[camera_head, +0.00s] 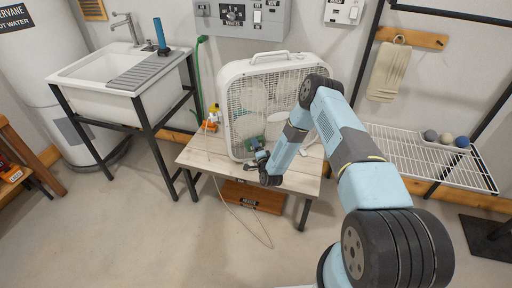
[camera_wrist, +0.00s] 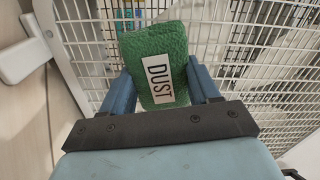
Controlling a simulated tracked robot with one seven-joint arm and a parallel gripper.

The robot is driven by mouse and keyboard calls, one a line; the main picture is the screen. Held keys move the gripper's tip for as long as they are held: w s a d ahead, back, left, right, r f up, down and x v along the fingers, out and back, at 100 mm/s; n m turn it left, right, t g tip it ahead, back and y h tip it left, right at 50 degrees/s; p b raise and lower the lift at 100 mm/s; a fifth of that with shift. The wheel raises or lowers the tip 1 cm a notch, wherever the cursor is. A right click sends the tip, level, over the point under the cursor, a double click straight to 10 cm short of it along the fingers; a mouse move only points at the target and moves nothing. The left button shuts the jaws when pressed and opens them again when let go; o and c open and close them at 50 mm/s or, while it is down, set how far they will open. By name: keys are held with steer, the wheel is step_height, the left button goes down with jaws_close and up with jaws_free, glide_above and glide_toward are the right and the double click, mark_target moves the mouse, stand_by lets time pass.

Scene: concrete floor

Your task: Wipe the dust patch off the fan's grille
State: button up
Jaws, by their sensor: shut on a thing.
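The white box fan (camera_head: 231,77) stands upright on a low wooden table, its grille facing me. In the wrist view the grille bars (camera_wrist: 240,40) fill the background. My gripper (camera_head: 259,154) is low in front of the grille. In the wrist view my gripper (camera_wrist: 162,78) has its two blue fingers shut on a green fuzzy pad (camera_wrist: 160,50) with a white "DUST" label. The pad (camera_head: 254,143) is small in the head view. It is at or very close to the grille; I cannot tell if it touches. I cannot make out a dust patch; the pad and arm hide part of the grille.
The wooden table (camera_head: 200,155) has an orange-and-white item (camera_head: 212,117) left of the fan, with a cord hanging down. A sink (camera_head: 95,95) stands left. A wire shelf (camera_head: 410,150) with several balls is on the right. The floor in front is clear.

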mark_target(247, 147)
steer(key=a, duration=0.2)
steer(key=s+a, duration=0.1)
steer(key=a, duration=0.1)
steer(key=shift+a+r, duration=0.15)
steer(key=shift+a, duration=0.1)
steer(key=shift+w+d, duration=0.6)
steer(key=shift+d, duration=1.65)
steer(key=shift+w+d, duration=0.65)
steer(key=shift+d, duration=1.65)
steer(key=shift+w+d, duration=0.6)
steer(key=shift+d, duration=1.65)
steer(key=shift+a, duration=0.2)
steer(key=s+a, duration=0.3)
steer(key=a, duration=1)
steer(key=shift+s+a, duration=0.15)
steer(key=shift+s, duration=0.15)
steer(key=v, duration=0.6)
